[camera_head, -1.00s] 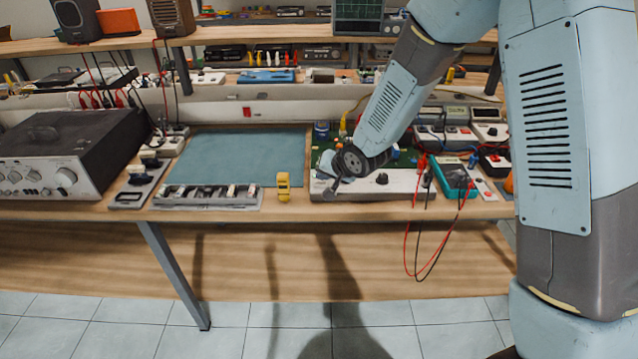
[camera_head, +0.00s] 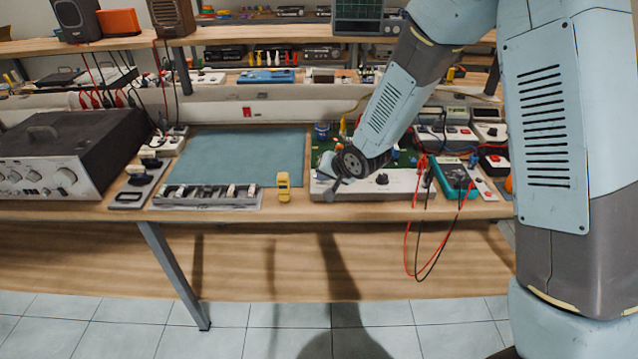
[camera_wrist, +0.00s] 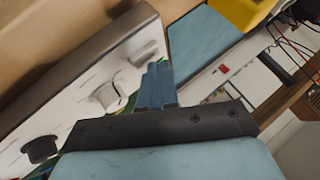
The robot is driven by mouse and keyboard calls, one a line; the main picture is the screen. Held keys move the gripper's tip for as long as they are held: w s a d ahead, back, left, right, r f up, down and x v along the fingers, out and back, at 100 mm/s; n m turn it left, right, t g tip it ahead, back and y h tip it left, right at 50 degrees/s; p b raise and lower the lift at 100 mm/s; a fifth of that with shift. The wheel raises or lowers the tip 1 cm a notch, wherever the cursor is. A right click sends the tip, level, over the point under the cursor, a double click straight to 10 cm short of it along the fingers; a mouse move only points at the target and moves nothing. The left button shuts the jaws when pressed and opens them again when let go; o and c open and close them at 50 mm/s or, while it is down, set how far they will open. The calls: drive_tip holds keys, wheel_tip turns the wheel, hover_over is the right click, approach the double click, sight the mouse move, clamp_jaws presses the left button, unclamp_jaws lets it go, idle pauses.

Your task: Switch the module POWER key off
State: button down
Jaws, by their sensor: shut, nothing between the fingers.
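The module is a long white front panel (camera_head: 400,184) on the bench edge, with a green board behind it. In the wrist view, its panel (camera_wrist: 75,95) carries a black knob (camera_wrist: 40,149), a pale round knob (camera_wrist: 106,96) and a pale raised key (camera_wrist: 144,54) near the end. My gripper (camera_wrist: 157,68) is shut and empty, with its tips close beside that key. I cannot tell whether they touch it. No POWER label is readable. In the head view, my gripper (camera_head: 330,190) is at the panel's left end, and my wrist hides part of it.
A yellow object (camera_head: 283,187) stands just left of the module. A grey strip with switches (camera_head: 205,198) and a teal mat (camera_head: 240,155) lie further left. A teal multimeter (camera_head: 455,178) with hanging red and black leads is at the right.

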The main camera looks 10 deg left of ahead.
sight(324, 184)
drive_tip(key=shift+f, duration=0.25)
drive_tip(key=shift+r, duration=0.5)
idle(0.3)
drive_tip(key=shift+r, duration=3)
drive_tip(key=shift+w+d, duration=0.1)
